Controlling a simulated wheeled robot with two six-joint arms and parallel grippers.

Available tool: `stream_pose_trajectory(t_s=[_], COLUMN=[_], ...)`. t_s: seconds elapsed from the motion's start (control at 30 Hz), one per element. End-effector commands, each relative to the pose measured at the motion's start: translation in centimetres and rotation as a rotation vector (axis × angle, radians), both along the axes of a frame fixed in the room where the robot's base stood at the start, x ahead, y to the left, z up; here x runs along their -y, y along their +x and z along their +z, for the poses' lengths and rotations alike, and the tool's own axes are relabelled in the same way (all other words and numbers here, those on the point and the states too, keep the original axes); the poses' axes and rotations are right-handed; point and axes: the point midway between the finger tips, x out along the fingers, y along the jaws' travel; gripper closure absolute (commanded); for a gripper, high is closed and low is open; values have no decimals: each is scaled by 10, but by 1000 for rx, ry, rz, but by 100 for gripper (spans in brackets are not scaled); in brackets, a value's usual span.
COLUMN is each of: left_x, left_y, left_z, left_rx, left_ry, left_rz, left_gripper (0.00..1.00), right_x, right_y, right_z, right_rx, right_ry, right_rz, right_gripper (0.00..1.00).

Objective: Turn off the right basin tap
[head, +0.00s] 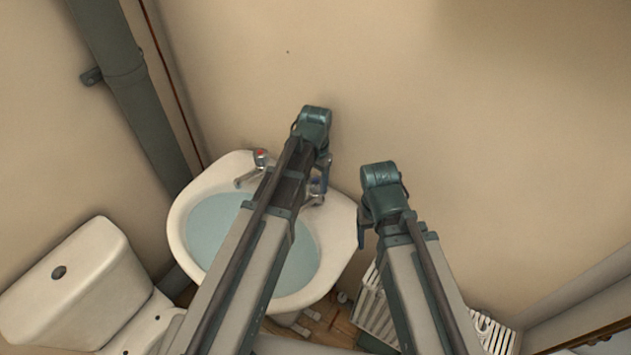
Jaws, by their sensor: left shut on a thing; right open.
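The right basin tap (313,199) stands at the back right of the white basin (182,222). Its spout shows, and a bit of blue shows near its top. My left gripper (323,180) is over this tap and shut on its top; the arm and wrist hide most of the grip. My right gripper (361,236) is open and empty, pointing down just right of the basin's rim. The left basin tap (259,162), with a red mark on top, stands apart from both grippers.
The basin holds pale blue water (215,225). A toilet cistern (65,280) stands at the lower left. A dark pipe (135,85) runs down the wall at left. A white slatted object (375,315) is below my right arm. The upper right wall is bare.

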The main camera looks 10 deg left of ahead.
Motion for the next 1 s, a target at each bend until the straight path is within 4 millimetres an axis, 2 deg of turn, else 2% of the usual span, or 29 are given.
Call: stream_pose_trajectory(t_s=[0.37, 0.9, 0.93, 1.0], left_x=[0, 0, 0, 0], left_y=[0, 0, 0, 0], left_z=[0, 0, 0, 0], left_rx=[0, 0, 0, 0], left_ry=[0, 0, 0, 0], left_rz=[-140, -162, -162, -161], left_gripper=[96, 96, 37, 24], right_x=[0, 0, 0, 0], right_y=[0, 0, 0, 0], right_z=[0, 0, 0, 0], right_rx=[0, 0, 0, 0], right_ry=[0, 0, 0, 0], right_rz=[0, 0, 0, 0], right_gripper=[29, 29, 29, 29])
